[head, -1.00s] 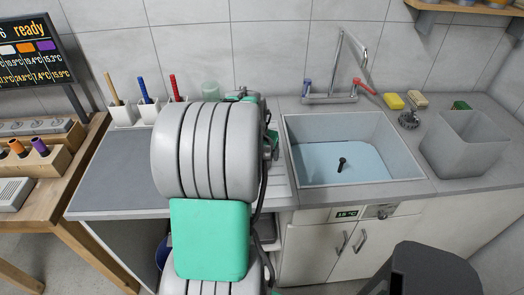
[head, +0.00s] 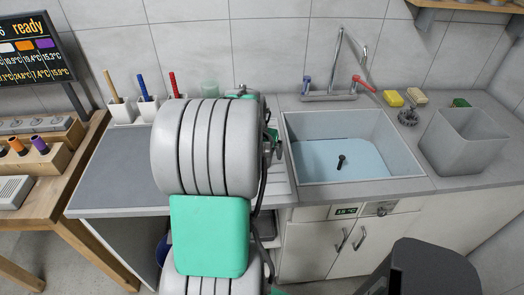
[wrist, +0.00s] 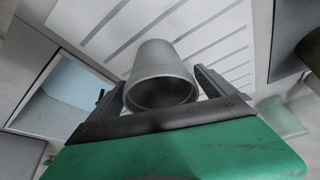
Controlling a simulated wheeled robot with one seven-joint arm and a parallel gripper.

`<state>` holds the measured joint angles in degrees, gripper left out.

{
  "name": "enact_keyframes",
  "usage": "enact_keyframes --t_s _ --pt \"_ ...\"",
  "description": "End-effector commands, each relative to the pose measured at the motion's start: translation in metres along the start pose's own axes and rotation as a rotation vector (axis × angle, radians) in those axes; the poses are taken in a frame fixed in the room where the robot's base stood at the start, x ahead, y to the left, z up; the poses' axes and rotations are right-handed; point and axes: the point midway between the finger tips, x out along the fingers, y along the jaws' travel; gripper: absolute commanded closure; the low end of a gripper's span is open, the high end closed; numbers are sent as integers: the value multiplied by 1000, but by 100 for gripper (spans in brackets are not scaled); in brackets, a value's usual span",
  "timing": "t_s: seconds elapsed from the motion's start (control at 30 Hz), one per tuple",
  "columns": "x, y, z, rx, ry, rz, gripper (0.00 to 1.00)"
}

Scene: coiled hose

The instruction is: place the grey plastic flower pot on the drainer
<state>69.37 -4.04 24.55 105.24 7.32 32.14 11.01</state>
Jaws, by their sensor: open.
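The grey plastic flower pot (wrist: 160,68) is in the wrist view, its dark open mouth facing the camera and its narrower end toward the drainer. It lies between the two fingers of my gripper (wrist: 163,85), which are spread, one on each side of it. The ribbed pale drainer (wrist: 225,25) shows behind the pot. The pot appears to stand on it, but its base contact is hidden. In the head view my arm hides the pot and my gripper, and only a strip of the drainer (head: 281,186) shows beside the sink.
The sink (head: 407,160) with blue water lies right of the drainer, its tap (head: 335,95) behind. A grey bin (head: 465,145) stands farther right. The grey counter area at left (head: 115,165) is clear.

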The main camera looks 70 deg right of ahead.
Motion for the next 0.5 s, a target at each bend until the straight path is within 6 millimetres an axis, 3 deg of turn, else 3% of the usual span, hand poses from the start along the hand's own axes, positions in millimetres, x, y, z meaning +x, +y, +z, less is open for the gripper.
enact_keyframes --t_s 0.3,0.5 --pt "-76 -1 -1 -1 7 -3 5" --pt "-111 0 0 0 4 -1 5"
